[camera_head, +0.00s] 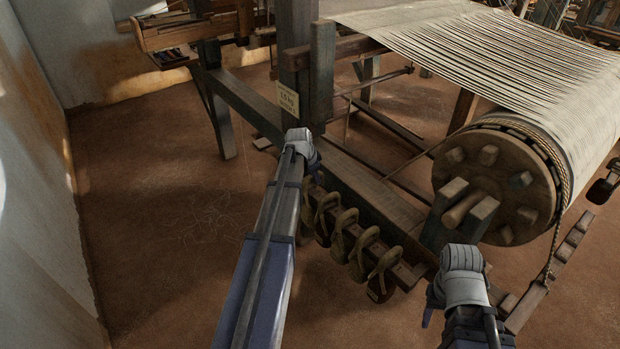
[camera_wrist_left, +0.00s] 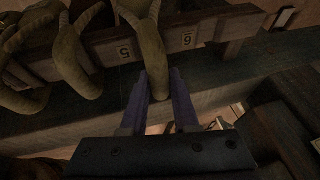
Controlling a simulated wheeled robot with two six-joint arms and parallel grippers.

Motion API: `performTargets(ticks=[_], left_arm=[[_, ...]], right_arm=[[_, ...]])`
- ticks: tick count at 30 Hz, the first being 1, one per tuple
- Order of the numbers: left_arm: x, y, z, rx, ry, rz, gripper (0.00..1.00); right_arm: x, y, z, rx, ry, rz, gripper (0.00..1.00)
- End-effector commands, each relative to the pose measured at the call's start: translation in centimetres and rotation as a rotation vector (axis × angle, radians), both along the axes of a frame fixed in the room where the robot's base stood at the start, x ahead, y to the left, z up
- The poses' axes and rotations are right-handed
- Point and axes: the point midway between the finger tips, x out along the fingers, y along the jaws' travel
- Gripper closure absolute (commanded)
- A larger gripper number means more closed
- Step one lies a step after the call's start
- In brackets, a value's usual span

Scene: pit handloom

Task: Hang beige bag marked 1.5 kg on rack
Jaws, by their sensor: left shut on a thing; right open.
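My left gripper (camera_head: 314,168) reaches over the loom's side beam. In the left wrist view its two fingers (camera_wrist_left: 160,80) are shut on the looped end of a beige bag (camera_wrist_left: 150,45). This bag lies against the numbered rack (camera_wrist_left: 215,38), between the labels 5 and 6 or 9; I cannot tell whether it hangs there. No weight marking on it is readable. In the head view the rack (camera_head: 404,273) carries several beige bags (camera_head: 362,252) in a row. My right gripper (camera_head: 433,298) is open and apart from the bags.
A paper sign (camera_head: 287,98) with a kg figure is on the loom post (camera_head: 321,75). The loom's side beam (camera_head: 375,190) runs beside the rack. A big wooden warp roller (camera_head: 495,185) stands to the right. The earthen floor (camera_head: 150,240) at left is clear.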

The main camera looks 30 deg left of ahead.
Motion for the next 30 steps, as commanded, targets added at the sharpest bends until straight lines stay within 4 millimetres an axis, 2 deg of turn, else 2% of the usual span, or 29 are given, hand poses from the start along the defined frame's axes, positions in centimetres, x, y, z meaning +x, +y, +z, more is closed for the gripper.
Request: performTargets(ticks=[1, 10, 30], left_arm=[[-0.1, 0.1, -0.7, 0.001, 0.000, 0.000, 1.00], [-0.1, 0.1, -1.9, 0.001, -0.002, 0.001, 1.00], [-0.1, 0.1, -2.3, 0.002, -0.001, 0.001, 1.00]], right_arm=[[0.0, 0.0, -0.7, 0.000, 0.000, 0.000, 0.50], [0.0, 0.0, -1.9, 0.000, 0.000, 0.000, 0.50], [0.0, 0.0, -2.3, 0.000, 0.000, 0.000, 0.50]])
